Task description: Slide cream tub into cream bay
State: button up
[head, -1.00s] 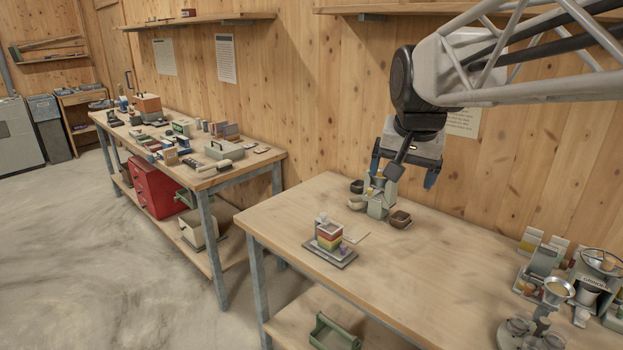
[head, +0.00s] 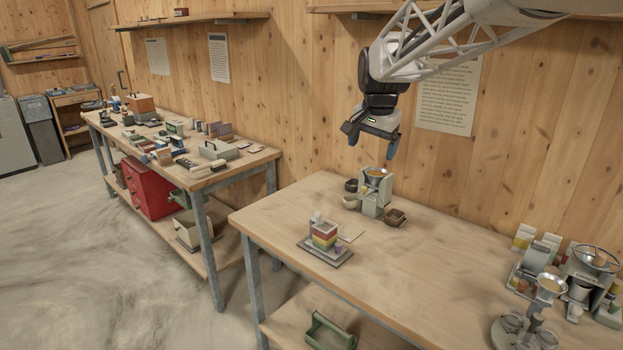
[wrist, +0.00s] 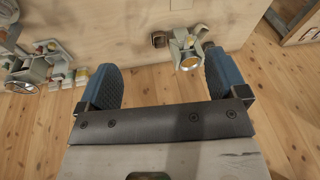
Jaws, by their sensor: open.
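A small pale green-grey feed mixer (head: 374,199) with a round hopper on top stands near the back of the near table. A cream tub (head: 351,202) sits at its left front side. A dark tub (head: 351,185) is behind the cream one, and a brown tub (head: 396,217) is at the right. I cannot make out the cream bay. My gripper (head: 371,142) is open and empty, above the mixer and apart from it. In the wrist view the mixer also shows beyond the blue fingers (wrist: 163,66); the cream tub is not clear there.
A grey tray (head: 328,255) holding a stack of coloured blocks is near the table's left end. Another mixer (head: 590,270) and a stand with a funnel (head: 548,287) crowd the right end. The table's middle is clear. A wooden wall rises behind.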

jog(key=w+f+m, duration=0.2)
jog(key=w+f, duration=0.3)
jog(key=w, duration=0.7)
jog(key=m+g, duration=0.3)
jog(key=m, duration=0.3)
send_near(345, 204)
jog(key=shift+f, duration=0.1)
jog(key=shift+w+f, duration=0.4)
jog(key=shift+f, duration=0.1)
jog(key=shift+f, duration=0.1)
jog(key=shift+f, duration=3.8)
